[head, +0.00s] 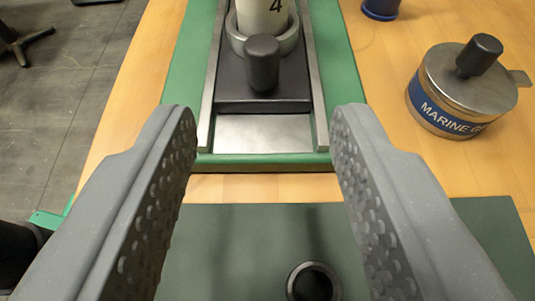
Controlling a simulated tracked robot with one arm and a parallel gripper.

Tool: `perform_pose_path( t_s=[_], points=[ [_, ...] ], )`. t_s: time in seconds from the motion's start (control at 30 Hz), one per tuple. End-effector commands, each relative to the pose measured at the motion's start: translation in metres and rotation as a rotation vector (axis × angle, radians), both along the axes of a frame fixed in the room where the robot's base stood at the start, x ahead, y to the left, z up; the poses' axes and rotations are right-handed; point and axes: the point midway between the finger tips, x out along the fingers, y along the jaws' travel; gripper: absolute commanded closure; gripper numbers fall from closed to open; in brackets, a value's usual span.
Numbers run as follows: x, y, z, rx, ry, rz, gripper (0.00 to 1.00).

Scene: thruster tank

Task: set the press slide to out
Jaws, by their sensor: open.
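The press slide (235,88) is a dark block with an upright dark knob (262,62), sitting between two metal rails on a green base (190,70). A bare bright plate (264,133) shows between the slide and the near end of the rails. Behind the knob, a white cylinder marked 4 (262,15) stands in a grey ring (236,36) on the slide. My gripper (262,130) is open and empty, its two grey ridged fingers spread on either side of the near end of the rails. The knob is beyond the fingertips, apart from them. The far end of the press is out of frame.
A metal tin labelled MARINE (455,95) with a dark knob stands on the wooden table (400,75) at right. A blue object (381,8) is at the top edge. A dark green mat (240,245) with a round dark ring (313,284) lies in front. Grey floor shows at left.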

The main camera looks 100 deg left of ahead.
Motion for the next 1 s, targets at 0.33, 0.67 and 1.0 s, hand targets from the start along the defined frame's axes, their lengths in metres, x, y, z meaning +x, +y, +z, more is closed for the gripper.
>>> perform_pose_path(
  t_s=[0.33,0.67,1.0],
  points=[
    [0.011,-0.043,0.018,0.0,-0.002,-0.003,0.59],
    [0.011,-0.048,0.02,-0.001,-0.002,-0.002,0.59],
    [0.025,-0.045,0.028,-0.01,-0.05,-0.038,0.59]
  ],
)
